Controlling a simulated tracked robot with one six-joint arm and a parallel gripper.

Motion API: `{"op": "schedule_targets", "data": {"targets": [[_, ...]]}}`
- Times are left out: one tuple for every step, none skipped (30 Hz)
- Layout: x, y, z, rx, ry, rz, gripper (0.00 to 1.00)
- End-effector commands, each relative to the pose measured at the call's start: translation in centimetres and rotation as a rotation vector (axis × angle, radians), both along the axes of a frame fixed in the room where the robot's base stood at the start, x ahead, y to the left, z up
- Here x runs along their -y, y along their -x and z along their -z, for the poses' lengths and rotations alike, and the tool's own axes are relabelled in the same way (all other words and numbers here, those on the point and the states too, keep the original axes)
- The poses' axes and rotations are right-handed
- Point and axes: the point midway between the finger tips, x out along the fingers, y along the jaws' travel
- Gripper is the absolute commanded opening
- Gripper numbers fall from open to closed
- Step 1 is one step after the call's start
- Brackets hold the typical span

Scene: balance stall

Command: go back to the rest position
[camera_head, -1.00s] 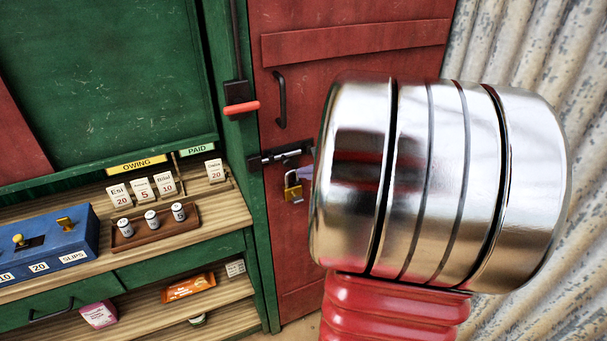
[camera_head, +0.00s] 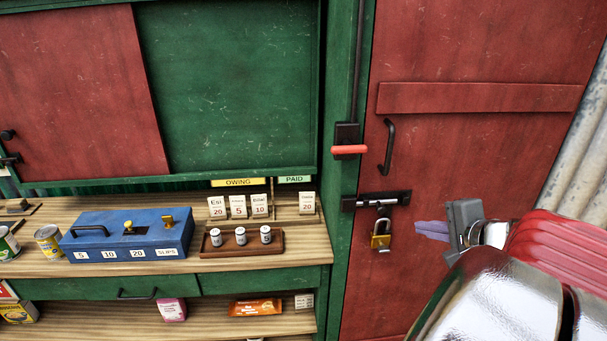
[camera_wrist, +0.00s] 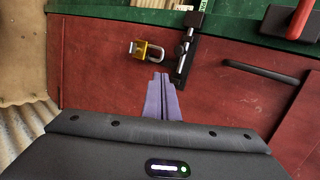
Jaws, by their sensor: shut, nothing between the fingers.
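My gripper (camera_head: 418,227) is at the right in the head view, in front of the red door (camera_head: 480,150). Its purple fingers are shut with nothing between them; they also show at the centre of the wrist view (camera_wrist: 160,78). A brass padlock (camera_head: 381,236) hangs on the door's dark bolt (camera_head: 377,200), just left of the fingertips. In the wrist view the padlock (camera_wrist: 149,51) lies just beyond the fingertips; I cannot tell the exact gap. My arm hides the lower right of the door.
A red-handled lever (camera_head: 349,150) is on the green post, left of the door handle (camera_head: 388,147). On the counter at left stand a blue box (camera_head: 128,252), a brown tray (camera_head: 236,250) with small bottles, and several cards. Corrugated metal (camera_head: 580,165) is at far right.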

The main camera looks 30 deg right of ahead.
Motion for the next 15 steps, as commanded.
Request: {"op": "schedule_targets", "data": {"targets": [[-0.01, -0.01, 0.01, 0.0, 0.0, 0.0, 0.0], [-0.02, -0.03, 0.0, 0.0, 0.0, 0.0, 0.0], [-0.01, -0.03, 0.01, 0.0, -0.001, -0.001, 0.0], [-0.02, -0.04, 0.0, 0.0, -0.001, -0.001, 0.0], [-0.02, -0.04, 0.0, 0.0, -0.001, -0.001, 0.0], [-0.02, -0.05, 0.0, 0.0, -0.001, -0.001, 0.0], [-0.03, -0.06, 0.0, 0.0, 0.0, -0.001, 0.0], [-0.03, -0.07, -0.01, 0.0, 0.0, -0.001, 0.0], [-0.03, -0.07, -0.01, 0.0, 0.0, -0.001, 0.0], [-0.04, -0.08, 0.0, 0.0, 0.0, -0.001, 0.0], [-0.06, -0.09, 0.01, 0.0, 0.0, -0.002, 0.0], [-0.16, -0.15, 0.02, -0.001, 0.001, -0.006, 0.0], [-0.29, -0.24, 0.05, -0.002, 0.002, -0.01, 0.0], [-0.51, -0.36, 0.08, -0.004, 0.002, -0.017, 0.0], [-0.91, -0.6, 0.16, -0.009, 0.005, -0.031, 0.0]]}}
